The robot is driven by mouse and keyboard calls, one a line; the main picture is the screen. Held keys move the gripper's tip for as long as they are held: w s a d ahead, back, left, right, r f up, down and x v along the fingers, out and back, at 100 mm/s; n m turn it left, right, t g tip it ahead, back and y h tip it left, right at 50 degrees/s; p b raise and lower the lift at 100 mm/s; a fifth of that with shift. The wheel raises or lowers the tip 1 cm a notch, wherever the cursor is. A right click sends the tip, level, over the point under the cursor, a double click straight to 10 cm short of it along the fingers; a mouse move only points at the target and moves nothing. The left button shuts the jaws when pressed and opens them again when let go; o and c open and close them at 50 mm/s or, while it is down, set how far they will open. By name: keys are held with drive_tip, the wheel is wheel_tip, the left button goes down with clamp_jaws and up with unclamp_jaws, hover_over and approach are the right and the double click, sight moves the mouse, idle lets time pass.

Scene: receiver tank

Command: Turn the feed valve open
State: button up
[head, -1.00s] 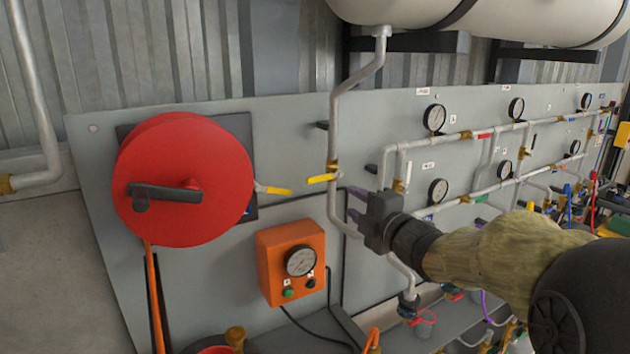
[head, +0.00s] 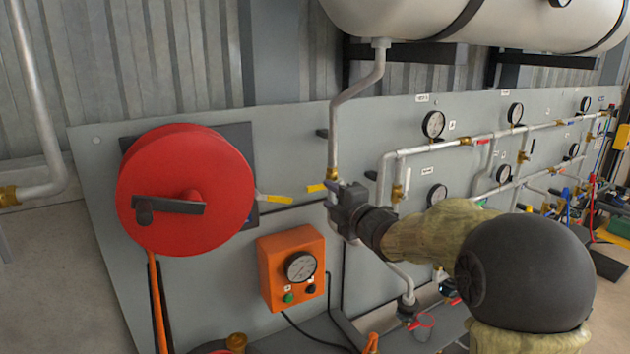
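A brass valve (head: 332,173) with a yellow lever (head: 316,187) sits on the grey pipe that comes down from the white tank. The lever points left, across the pipe. No readable label marks it as the feed valve. My gripper (head: 331,200) is at the lever's right end, just below the valve body, and covers part of the pipe. Its two dark fingertips look spread apart, one above the other, pointing left. Nothing shows held between them. I cannot tell whether a finger touches the lever.
An orange gauge box (head: 292,268) is below. Pipes with gauges (head: 433,124) run along the panel to the right. The white tank (head: 440,18) hangs above.

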sight(319, 188)
drive_tip(key=p+x, duration=0.2)
drive_tip(key=x, duration=0.6)
drive_tip(key=shift+p, duration=0.3)
clamp_jaws()
